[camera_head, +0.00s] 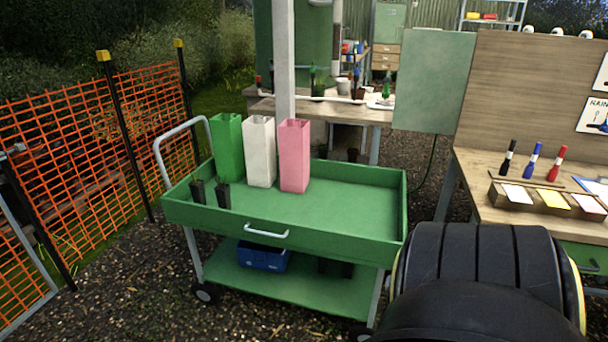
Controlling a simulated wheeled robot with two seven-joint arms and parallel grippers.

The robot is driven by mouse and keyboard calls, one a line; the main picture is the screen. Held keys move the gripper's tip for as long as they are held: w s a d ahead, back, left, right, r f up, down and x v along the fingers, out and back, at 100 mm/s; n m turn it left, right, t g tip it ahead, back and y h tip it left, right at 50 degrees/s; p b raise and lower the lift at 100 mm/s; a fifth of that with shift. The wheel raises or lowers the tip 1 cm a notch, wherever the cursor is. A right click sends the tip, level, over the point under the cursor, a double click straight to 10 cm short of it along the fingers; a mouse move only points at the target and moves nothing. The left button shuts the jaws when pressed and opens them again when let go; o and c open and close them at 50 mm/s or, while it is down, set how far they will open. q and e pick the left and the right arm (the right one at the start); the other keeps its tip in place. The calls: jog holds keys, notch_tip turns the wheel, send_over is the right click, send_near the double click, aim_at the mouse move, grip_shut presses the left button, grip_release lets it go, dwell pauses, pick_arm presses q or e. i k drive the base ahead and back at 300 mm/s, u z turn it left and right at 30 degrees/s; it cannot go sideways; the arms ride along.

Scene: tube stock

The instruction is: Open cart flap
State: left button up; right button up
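The green cart (350,208) stands in the middle of the view. Its near side is an upright green front panel, the flap (330,247), with a pale bar handle (266,232) near its middle. The flap stands level with the side walls and looks closed. A green tube (227,147), a white tube (259,151) and a pink tube (294,156) stand upright on the cart's top tray. Neither of my grippers is in view. A large black rounded part at the lower right is my own arm and hides the ground right of the cart.
Two small dark pots (223,194) stand at the tray's left end. A blue crate (262,256) sits on the lower shelf. An orange mesh fence (90,160) runs along the left. A workbench (490,210) with markers and cards stands at the right. Gravel before the cart is clear.

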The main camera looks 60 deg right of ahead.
aim_at(369, 248)
jog(key=z, duration=1.75)
